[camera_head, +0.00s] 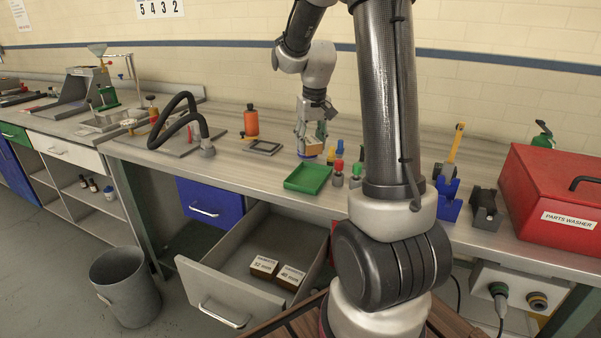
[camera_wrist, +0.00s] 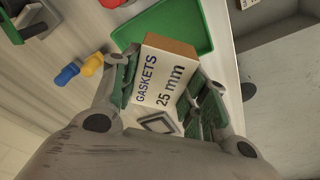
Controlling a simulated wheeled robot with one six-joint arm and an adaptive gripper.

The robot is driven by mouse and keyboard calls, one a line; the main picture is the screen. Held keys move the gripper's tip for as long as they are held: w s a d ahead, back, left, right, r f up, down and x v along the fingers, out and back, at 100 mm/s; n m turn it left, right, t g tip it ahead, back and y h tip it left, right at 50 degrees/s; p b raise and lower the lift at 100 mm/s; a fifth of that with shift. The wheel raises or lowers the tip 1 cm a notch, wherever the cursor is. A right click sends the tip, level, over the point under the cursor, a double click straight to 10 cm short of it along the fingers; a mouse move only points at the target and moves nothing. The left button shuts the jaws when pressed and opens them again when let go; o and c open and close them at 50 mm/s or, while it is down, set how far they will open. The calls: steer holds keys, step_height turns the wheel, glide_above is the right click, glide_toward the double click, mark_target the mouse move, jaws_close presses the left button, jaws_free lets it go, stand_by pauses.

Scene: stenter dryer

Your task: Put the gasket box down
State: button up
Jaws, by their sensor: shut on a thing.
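My gripper (camera_head: 313,142) is shut on a small gasket box (camera_wrist: 166,70), a white-faced, brown-sided box labelled "GASKETS 25 mm". In the wrist view the box sits between the two green-padded fingers (camera_wrist: 162,92). In the head view only a brown bit of the box (camera_head: 313,149) shows between the fingers, just above the bench top. I cannot tell whether it touches the bench. A green tray (camera_head: 307,178) lies in front of the gripper at the bench edge; it also shows beyond the box in the wrist view (camera_wrist: 196,28).
Below the bench an open drawer (camera_head: 217,287) holds two gasket boxes, 32 mm (camera_head: 264,266) and 40 mm (camera_head: 290,277). Small coloured bottles (camera_head: 338,172) stand right of the tray. An orange bottle (camera_head: 251,122) and a grey frame (camera_head: 264,147) are to the left.

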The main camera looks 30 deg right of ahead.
mark_target(308, 178)
steer(key=f, duration=0.9)
steer(key=shift+w+f, duration=0.2)
steer(key=shift+f, duration=0.2)
steer(key=shift+f, duration=0.1)
steer(key=o, duration=0.7)
steer(key=shift+o, duration=0.2)
